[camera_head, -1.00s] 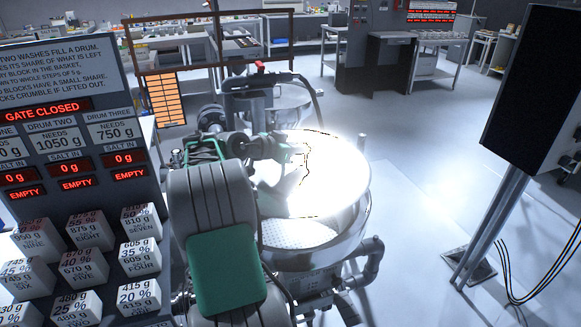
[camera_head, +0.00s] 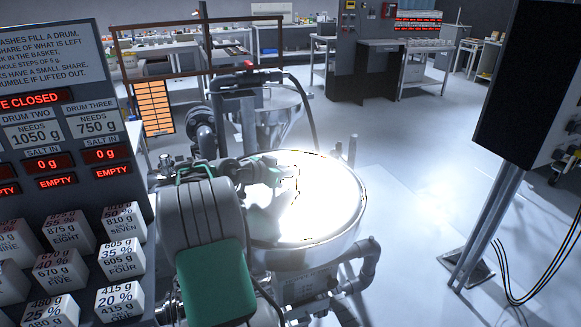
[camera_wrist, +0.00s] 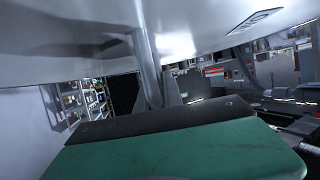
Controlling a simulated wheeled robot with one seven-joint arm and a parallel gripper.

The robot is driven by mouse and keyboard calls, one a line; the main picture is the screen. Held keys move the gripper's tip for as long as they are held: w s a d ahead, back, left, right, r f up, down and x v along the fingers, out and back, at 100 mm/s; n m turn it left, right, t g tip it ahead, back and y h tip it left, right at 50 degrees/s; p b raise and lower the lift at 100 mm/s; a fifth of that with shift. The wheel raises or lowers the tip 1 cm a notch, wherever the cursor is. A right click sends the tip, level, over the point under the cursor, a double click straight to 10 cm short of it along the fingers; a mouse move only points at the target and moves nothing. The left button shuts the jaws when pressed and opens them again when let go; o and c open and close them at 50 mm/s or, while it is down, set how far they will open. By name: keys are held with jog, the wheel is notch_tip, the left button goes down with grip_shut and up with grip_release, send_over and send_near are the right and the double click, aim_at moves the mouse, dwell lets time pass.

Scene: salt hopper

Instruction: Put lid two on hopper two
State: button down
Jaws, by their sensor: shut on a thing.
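A round lid (camera_head: 325,195), washed out by glare, covers the top of the near steel hopper (camera_head: 312,256). Its edge lines up closely with the hopper rim, but I cannot tell whether it rests fully on it. I cannot read a number on either. My gripper (camera_head: 284,172) is at the lid's far left part and is shut on the lid; the exact grip is lost in the glare. In the wrist view, a grey metal surface fills the top, with a post (camera_wrist: 148,70) beside my green gripper part (camera_wrist: 180,150).
A sign board (camera_head: 70,130) with several labelled white blocks (camera_head: 122,258) is at left. A dark panel on a stand (camera_head: 530,90) is at right. The floor between is clear.

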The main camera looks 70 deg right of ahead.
jog(key=shift+f, duration=0.15)
jog(key=shift+f+b, duration=0.55)
dwell(0.4)
jog(key=c, duration=1.4)
grip_release()
jog(key=shift+f, duration=0.1)
